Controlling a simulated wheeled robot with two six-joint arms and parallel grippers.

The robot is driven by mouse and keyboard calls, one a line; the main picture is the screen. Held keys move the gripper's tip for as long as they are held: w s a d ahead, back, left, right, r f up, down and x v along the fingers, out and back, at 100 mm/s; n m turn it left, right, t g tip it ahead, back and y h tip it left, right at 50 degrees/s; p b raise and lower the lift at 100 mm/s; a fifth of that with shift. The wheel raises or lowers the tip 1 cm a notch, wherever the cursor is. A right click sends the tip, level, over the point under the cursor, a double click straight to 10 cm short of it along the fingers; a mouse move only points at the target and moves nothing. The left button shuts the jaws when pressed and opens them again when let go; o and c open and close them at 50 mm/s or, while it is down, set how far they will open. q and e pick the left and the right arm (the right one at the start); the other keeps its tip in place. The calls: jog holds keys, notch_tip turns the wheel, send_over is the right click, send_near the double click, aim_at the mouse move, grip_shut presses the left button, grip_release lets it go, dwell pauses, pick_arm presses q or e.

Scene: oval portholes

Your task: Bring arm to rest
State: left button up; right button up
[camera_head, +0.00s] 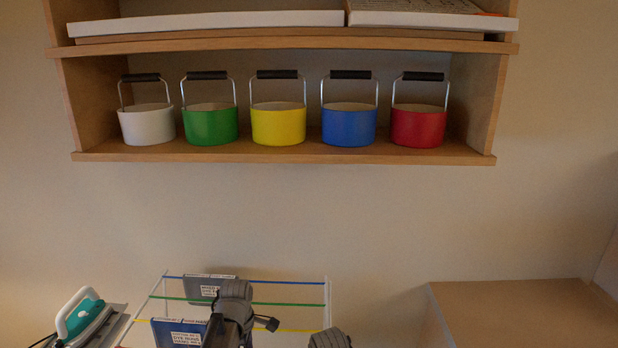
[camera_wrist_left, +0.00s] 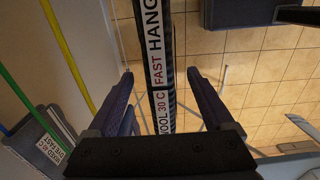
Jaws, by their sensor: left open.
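My left gripper (camera_wrist_left: 160,78) is open in the left wrist view. A dark upright item with white labels (camera_wrist_left: 155,55) reading "HANG", "FAST" and "WOOL 30 C" lies between its fingers, with gaps at both sides. In the head view my dark grey arm part (camera_head: 235,298) stands in front of the rack (camera_head: 327,300); its fingertips are not clear there. A second grey part of mine (camera_head: 330,339) shows at the bottom edge. My right gripper cannot be made out.
A dark labelled item (camera_head: 205,288) and a blue one (camera_head: 178,334) are at the rack's coloured lines. An iron (camera_head: 85,312) stands left. A wooden block (camera_head: 520,312) is right. A shelf (camera_head: 280,153) holds several coloured buckets above. The wall between is clear.

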pick_arm(q)
notch_tip(320, 180, up, 6)
jog(key=p, duration=0.5)
notch_tip(320, 180, down, 8)
jog(key=b, duration=0.8)
jog(key=shift+f, duration=0.2)
notch_tip(320, 180, up, 13)
jog(key=w+p, duration=0.2)
jog(key=p, duration=1.1)
jog(key=shift+w, duration=0.4)
jog(key=shift+s+r, duration=0.1)
